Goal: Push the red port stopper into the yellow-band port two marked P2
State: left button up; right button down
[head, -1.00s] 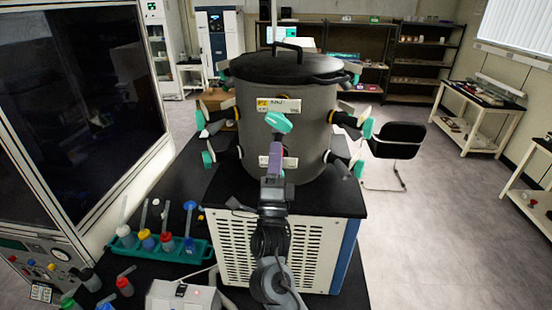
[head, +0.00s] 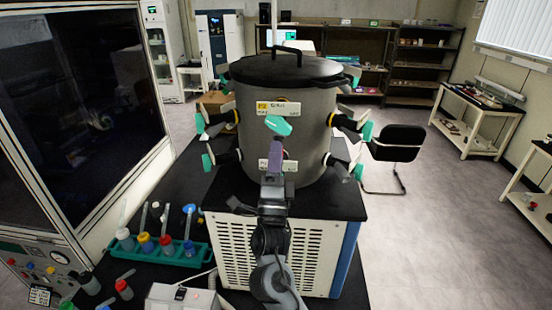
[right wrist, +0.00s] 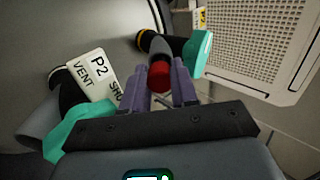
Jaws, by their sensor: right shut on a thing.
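My right gripper (head: 275,160) is in front of the grey drum, just below a teal valve handle (head: 278,125). In the right wrist view its purple fingers (right wrist: 159,88) are shut on the red stopper (right wrist: 159,76). The stopper lies against the mouth of a grey port (right wrist: 164,50) with a yellow band (right wrist: 140,39) and a teal handle (right wrist: 201,52). I cannot tell how deep it sits. A white label (right wrist: 95,76) marked P2 VENT is to the left of the fingers. In the head view the gripper hides the stopper. My left gripper is not in view.
The grey drum (head: 315,135) stands on a white vented base unit (head: 228,248) and carries ports with teal handles on both sides. A green rack (head: 187,256) of coloured-cap bottles stands to the left. A grey box (head: 183,298) is at the front. Open floor lies to the right.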

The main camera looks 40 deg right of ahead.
jog(key=shift+d+r, duration=0.1)
jog(key=shift+r, duration=0.1)
dwell(0.3)
jog(key=shift+w+d+r, duration=0.15)
jog(key=shift+r, duration=0.05)
jog(key=c, duration=0.8)
grip_release()
jog(key=shift+w+f, duration=0.1)
jog(key=shift+d, duration=0.1)
jog(key=shift+f, duration=0.15)
jog(key=shift+f, duration=0.2)
jog(key=shift+s+a+r+b+v, duration=0.1)
jog(key=shift+b+v, duration=0.7)
jog(key=shift+v, duration=0.9)
jog(key=shift+s+a+r+b+v, duration=0.15)
jog(key=shift+b+v, duration=0.65)
jog(key=shift+v, duration=0.9)
jog(key=shift+w+r+b+v, duration=0.1)
jog(key=shift+b+v, duration=0.7)
jog(key=shift+v, duration=0.9)
